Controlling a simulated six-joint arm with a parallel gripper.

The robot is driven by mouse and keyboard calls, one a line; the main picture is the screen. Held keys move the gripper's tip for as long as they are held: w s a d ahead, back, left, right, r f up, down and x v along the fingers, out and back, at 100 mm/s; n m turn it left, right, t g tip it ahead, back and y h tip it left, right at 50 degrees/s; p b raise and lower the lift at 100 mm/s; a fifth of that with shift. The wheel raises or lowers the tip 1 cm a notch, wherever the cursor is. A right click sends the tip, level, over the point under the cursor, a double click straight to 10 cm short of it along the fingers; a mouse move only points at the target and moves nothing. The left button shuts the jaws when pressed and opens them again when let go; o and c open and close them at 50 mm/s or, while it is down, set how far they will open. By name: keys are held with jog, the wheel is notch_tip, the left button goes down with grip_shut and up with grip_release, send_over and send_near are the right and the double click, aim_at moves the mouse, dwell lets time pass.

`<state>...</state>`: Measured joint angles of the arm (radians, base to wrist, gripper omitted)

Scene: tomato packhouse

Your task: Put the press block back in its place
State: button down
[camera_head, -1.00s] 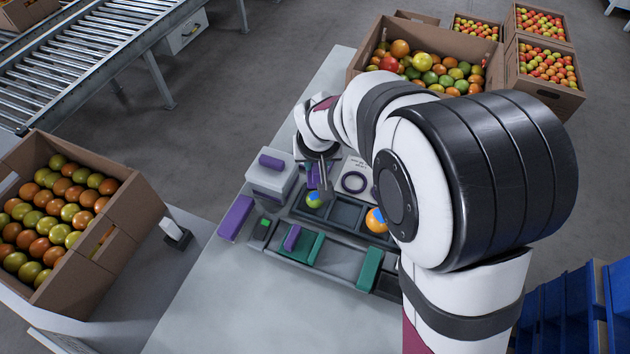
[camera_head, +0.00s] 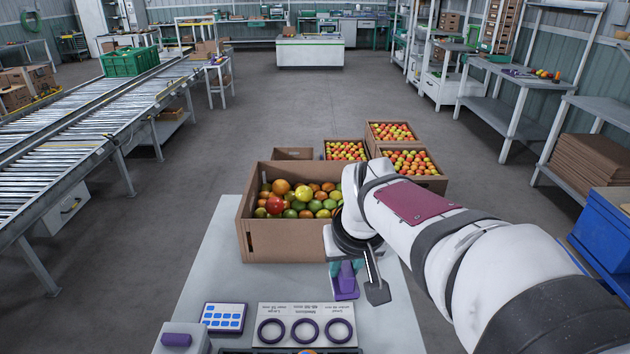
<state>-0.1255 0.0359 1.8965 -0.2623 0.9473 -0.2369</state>
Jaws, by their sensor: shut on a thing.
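My gripper (camera_head: 362,280) is over the right part of the grey table, just in front of the large cardboard box of tomatoes. One dark grey finger shows clearly; the other is mostly hidden. A purple block (camera_head: 346,284), which I take for the press block, is at the fingers, and the gripper is shut on it. A teal part (camera_head: 334,268) shows right beside the block; I cannot tell whether they are joined. Whether the block touches the table is unclear. Its place cannot be made out in this view.
A sizing board (camera_head: 265,312) with three purple rings lies on the table (camera_head: 215,265). Left of it are a card with blue stickers (camera_head: 223,317) and a pale box with a purple handle (camera_head: 181,338). The tomato box (camera_head: 275,248) stands at the table's far end.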

jog(key=w+a+f+n+y, duration=0.1)
jog(key=w+a+f+n, duration=0.1)
jog(key=w+a, duration=0.5)
jog(key=w+a+f+n+y, duration=0.1)
jog(key=w+a+f+n, duration=0.2)
jog(key=a, duration=0.8)
jog(key=a+f+n+g, duration=0.1)
jog(key=a+f, duration=0.5)
jog(key=a, duration=0.4)
jog(key=a+f+n, duration=0.2)
jog(key=a+f, duration=0.4)
jog(key=a, duration=0.4)
jog(key=shift+y, duration=0.4)
jog(key=shift+s+d+f, duration=0.1)
jog(key=shift+s+f, duration=0.1)
jog(key=shift+f, duration=1.85)
jog(key=shift+s+d+f, duration=0.1)
jog(key=shift+s+f, duration=0.05)
jog(key=shift+f, duration=1.85)
jog(key=shift+f, duration=0.4)
jog(key=c, duration=0.6)
grip_release()
jog(key=c, duration=0.3)
